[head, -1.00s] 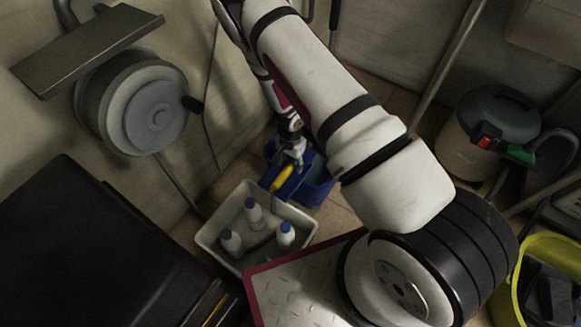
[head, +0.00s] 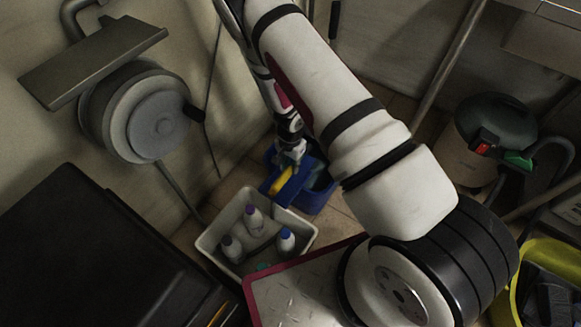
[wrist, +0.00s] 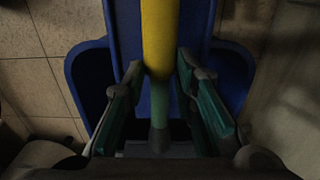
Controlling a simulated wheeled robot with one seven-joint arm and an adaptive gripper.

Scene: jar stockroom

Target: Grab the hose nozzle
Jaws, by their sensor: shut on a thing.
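The hose nozzle, which I take to be the yellow piece with a green end (wrist: 160,40), lies between my fingers in the wrist view. Its yellow part also shows in the head view (head: 282,181), at the near side of a blue bucket (head: 318,195). My gripper (wrist: 160,105) points down over the bucket and is shut on the nozzle's green part, with one teal-padded finger on each side. The gripper also shows small in the head view (head: 290,158). The exact contact of the pads is too dark to see.
A pale crate (head: 212,240) with several bottles stands just in front of the bucket. A hose reel (head: 150,120) hangs on the left wall, below a shelf (head: 90,65). A dark cabinet (head: 90,250) fills the lower left. A vacuum (head: 490,130) and yellow bin (head: 520,300) stand right.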

